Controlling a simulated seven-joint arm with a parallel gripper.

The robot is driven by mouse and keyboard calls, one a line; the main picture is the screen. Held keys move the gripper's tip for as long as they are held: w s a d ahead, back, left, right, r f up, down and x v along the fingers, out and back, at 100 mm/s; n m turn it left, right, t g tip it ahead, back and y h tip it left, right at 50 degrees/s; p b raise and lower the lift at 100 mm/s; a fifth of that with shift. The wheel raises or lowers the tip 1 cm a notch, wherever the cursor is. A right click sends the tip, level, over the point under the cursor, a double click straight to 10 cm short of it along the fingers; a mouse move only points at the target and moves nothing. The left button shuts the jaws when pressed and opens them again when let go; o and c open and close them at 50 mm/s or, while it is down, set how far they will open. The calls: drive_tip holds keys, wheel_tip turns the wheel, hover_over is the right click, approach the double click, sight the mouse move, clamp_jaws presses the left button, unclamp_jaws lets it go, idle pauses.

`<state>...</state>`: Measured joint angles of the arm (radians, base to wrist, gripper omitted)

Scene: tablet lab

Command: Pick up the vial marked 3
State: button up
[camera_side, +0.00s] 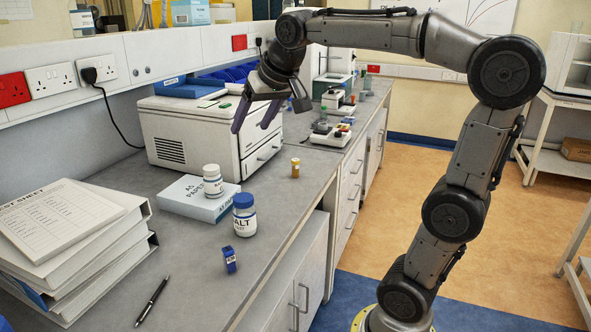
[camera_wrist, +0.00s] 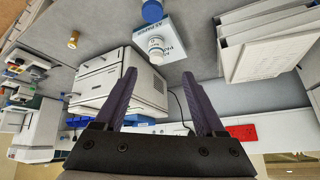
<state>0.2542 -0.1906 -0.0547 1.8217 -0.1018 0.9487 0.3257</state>
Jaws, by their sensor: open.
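No vial with a readable 3 shows in either view. My gripper (camera_side: 252,128) is open and empty, raised in front of the machine, up and left of the amber vial in the side view. In the wrist view its two purple fingers (camera_wrist: 159,73) are spread apart, with nothing held between them.
A white bottle (camera_side: 212,187) stands on a paper pack (camera_side: 183,201), beside a blue-capped salt jar (camera_side: 244,220). A small blue item (camera_side: 230,260), a pen (camera_side: 152,301) and stacked binders (camera_side: 85,240) lie nearer. The white machine (camera_side: 178,135) stands behind. Bench around the amber vial is clear.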

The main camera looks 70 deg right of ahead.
drive_tip(key=w+d+f+m+g+h, duration=0.1)
drive_tip(key=w+d+m, duration=0.1)
drive_tip(key=w+d, duration=0.3)
drive_tip(key=w+d+f+m, duration=0.1)
drive_tip(key=w+d, duration=0.2)
drive_tip(key=d, duration=0.4)
drive_tip(key=m+g, duration=0.4)
hover_over(295, 166)
drive_tip(key=s+a, duration=0.1)
drive_tip(key=a, duration=0.2)
wheel_tip(295, 166, down, 16)
drive_tip(key=x, duration=0.7)
drive_tip(key=shift+d+f, duration=0.2)
drive_tip(key=shift+d, duration=0.1)
drive_tip(key=shift+d+x, duration=0.15)
drive_tip(key=shift+x, duration=1.25)
drive_tip(key=shift+d+x, duration=0.1)
drive_tip(key=shift+x, duration=1.3)
drive_tip(key=shift+r, duration=0.15)
clamp_jaws()
